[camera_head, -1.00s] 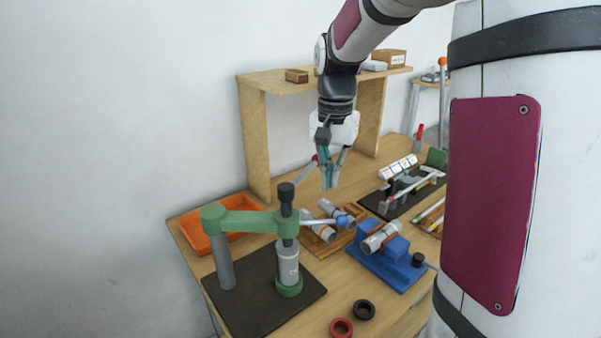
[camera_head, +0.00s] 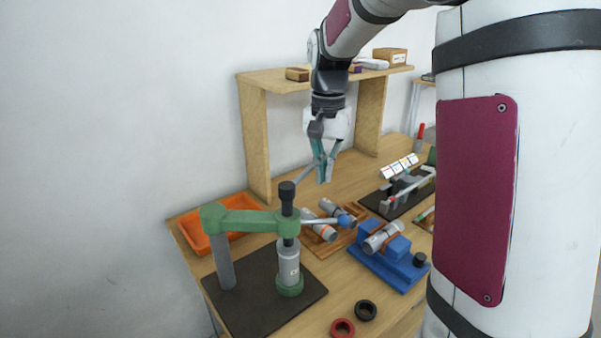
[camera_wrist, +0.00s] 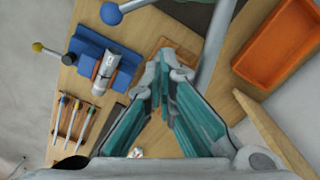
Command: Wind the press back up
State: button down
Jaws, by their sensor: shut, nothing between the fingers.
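The press has a green arm (camera_head: 243,218) on a grey post, standing on a dark base plate (camera_head: 240,305) at the front left of the bench. A black-topped spindle (camera_head: 287,200) passes through the arm, above a grey cylinder (camera_head: 289,268) in a green cup. A lever with a blue ball knob (camera_head: 345,220) sticks out to the right of the spindle. The ball also shows in the wrist view (camera_wrist: 110,13). My gripper (camera_head: 324,180) is shut and empty, fingers pointing down, above and behind the lever and apart from it.
A blue fixture (camera_head: 388,262) holding a cylinder stands right of the press. A wooden cradle (camera_head: 325,244) with cylinders lies behind the lever. An orange bin (camera_head: 192,232) is at the left. A wooden shelf (camera_head: 258,140) rises behind. Black and red rings (camera_head: 342,328) lie in front.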

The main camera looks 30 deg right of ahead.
jog(key=shift+w+a, duration=0.15)
jog(key=shift+w, duration=0.75)
jog(key=w+a, duration=0.1)
jog(key=w+a+b, duration=0.1)
jog(key=w, duration=0.1)
jog(key=shift+w+a, duration=0.1)
jog(key=shift+w, duration=0.15)
jog(key=w+a, duration=0.2)
jog(key=a, duration=0.1)
jog(key=shift+w+a, duration=0.15)
jog(key=shift+a, duration=0.1)
jog(key=shift+a, duration=0.1)
